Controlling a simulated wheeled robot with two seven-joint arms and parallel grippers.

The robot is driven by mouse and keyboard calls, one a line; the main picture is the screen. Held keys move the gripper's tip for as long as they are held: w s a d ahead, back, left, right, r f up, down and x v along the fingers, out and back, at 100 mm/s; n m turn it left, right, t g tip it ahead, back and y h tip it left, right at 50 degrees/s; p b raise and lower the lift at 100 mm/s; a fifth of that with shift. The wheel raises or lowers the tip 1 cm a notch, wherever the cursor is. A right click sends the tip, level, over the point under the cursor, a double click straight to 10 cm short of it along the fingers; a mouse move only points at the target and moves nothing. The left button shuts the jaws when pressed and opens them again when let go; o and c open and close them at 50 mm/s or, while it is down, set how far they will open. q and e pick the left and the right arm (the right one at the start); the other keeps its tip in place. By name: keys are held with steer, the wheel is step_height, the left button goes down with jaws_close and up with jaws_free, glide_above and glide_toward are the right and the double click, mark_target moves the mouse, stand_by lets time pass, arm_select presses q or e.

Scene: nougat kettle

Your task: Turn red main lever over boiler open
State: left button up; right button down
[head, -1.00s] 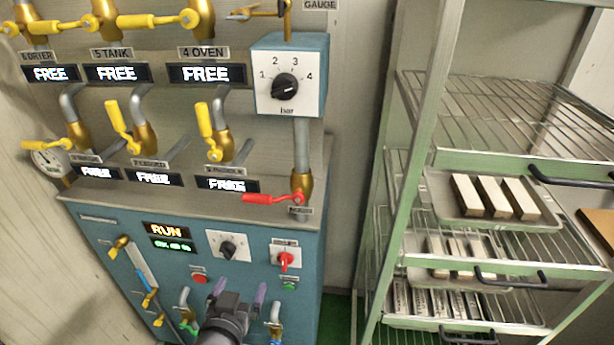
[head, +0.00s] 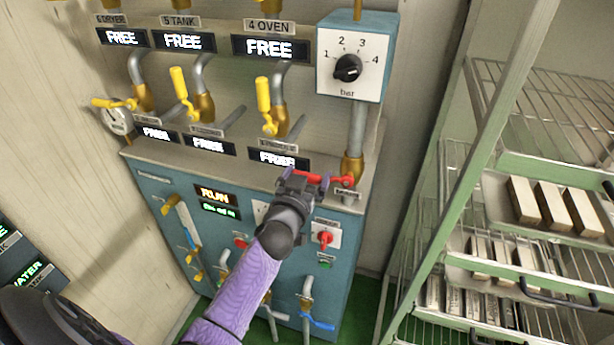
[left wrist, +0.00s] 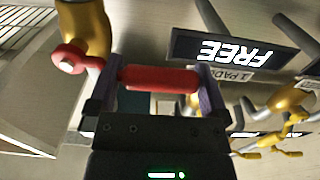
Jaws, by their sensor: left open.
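The red main lever (head: 338,181) lies roughly level, pointing left from the brass valve (head: 352,166) on the vertical pipe over the boiler cabinet (head: 345,240). My left gripper (head: 305,176) is open at its red handle. In the left wrist view the handle (left wrist: 160,78) stretches across the gap between the purple fingers of the gripper (left wrist: 158,85), with the lever's pivot beyond the left finger. I cannot tell whether the fingers touch it. The gripper hides part of the handle in the head view. My right gripper is not in view.
Above the lever is a dial box marked bar (head: 355,60). Yellow-handled valves (head: 264,95) and several FREE displays (head: 270,48) stand to the left. A red switch (head: 325,238) is on the cabinet front below. A green rack with trays (head: 490,190) stands at the right.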

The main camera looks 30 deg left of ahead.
arm_select(q)
jaws_close()
stand_by(0.3)
